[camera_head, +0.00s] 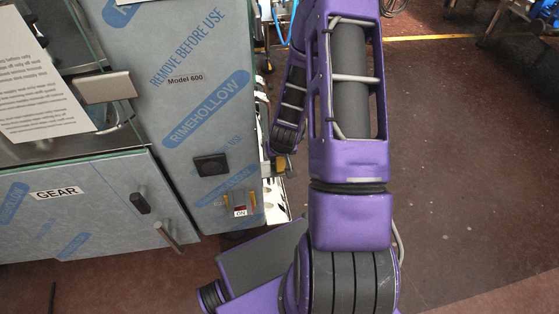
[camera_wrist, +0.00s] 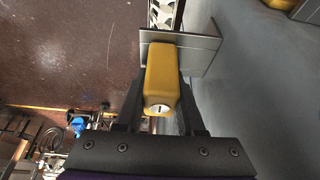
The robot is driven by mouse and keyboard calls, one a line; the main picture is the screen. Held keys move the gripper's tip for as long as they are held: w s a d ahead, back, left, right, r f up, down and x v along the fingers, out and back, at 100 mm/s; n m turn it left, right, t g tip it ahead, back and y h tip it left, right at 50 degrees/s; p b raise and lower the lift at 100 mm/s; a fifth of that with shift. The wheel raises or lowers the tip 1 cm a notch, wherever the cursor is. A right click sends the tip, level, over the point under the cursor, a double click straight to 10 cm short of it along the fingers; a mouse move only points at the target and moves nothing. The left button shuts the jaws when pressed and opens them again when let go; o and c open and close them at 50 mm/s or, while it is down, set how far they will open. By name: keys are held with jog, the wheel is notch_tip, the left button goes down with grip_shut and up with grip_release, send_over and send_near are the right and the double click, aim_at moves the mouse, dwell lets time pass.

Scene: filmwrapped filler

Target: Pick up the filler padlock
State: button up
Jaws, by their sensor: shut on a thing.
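The filler padlock (camera_wrist: 162,78) has a yellow body with a round silver keyhole face, seen in the wrist view. My gripper (camera_wrist: 160,98) has its dark fingers closed on the padlock's two sides. The padlock's far end is against or very near a grey metal plate (camera_wrist: 198,52) on the machine's side; its shackle is hidden, so I cannot tell whether it is still attached. In the head view my purple arm reaches down to the right side of the filler (camera_head: 185,110), and the fingers are small and partly hidden there.
A cabinet marked GEAR (camera_head: 80,195) stands at left, with a paper notice (camera_head: 35,75) above. Open brown floor (camera_head: 460,160) lies to the right.

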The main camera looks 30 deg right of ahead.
grip_shut()
